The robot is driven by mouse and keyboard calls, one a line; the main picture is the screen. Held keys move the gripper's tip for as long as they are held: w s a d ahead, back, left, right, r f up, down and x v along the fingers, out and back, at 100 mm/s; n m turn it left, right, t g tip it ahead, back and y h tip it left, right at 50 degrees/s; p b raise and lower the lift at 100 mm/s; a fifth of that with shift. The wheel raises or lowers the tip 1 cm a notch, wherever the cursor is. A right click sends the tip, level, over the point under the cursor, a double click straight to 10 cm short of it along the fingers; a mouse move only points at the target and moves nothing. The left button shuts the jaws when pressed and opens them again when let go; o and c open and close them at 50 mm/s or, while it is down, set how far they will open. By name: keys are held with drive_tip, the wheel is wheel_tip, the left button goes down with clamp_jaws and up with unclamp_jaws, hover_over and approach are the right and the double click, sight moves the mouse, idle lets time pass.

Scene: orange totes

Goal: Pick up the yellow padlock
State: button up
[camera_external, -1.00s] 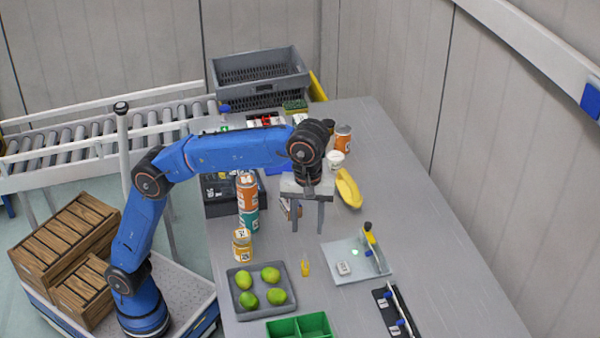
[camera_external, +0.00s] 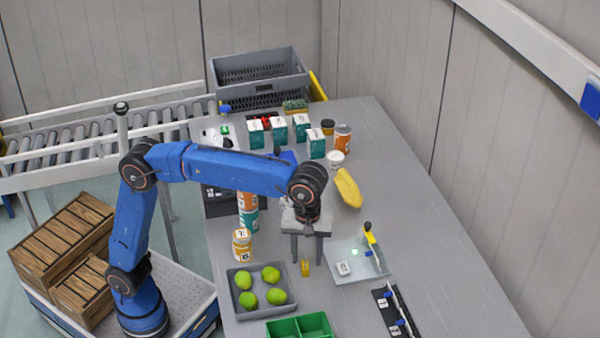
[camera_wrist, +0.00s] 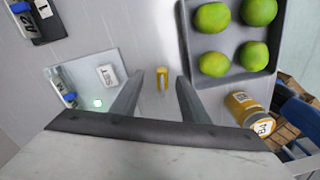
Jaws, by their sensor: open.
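The small yellow padlock (camera_external: 305,267) lies on the grey table, between the tray of limes and the pale plate. In the wrist view the padlock (camera_wrist: 162,76) sits between and just beyond the tips of my two fingers. My gripper (camera_external: 307,262) is open and empty, pointing down over the padlock. The fingers also show in the wrist view (camera_wrist: 160,80), spread on either side of it. I cannot tell the exact height of the fingertips above the table.
A grey tray (camera_external: 233,290) with several limes is left of the padlock. A pale plate (camera_external: 350,274) with a white box is to its right. A green bin (camera_external: 284,327) stands in front.

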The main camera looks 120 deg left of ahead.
sight(305, 267)
drive_tip(key=shift+s+a+f, duration=0.1)
drive_tip(key=shift+s+f, duration=0.1)
drive_tip(key=shift+f, duration=1.1)
drive_tip(key=shift+s+f, duration=0.15)
drive_tip(key=shift+f, duration=1.1)
clamp_jaws()
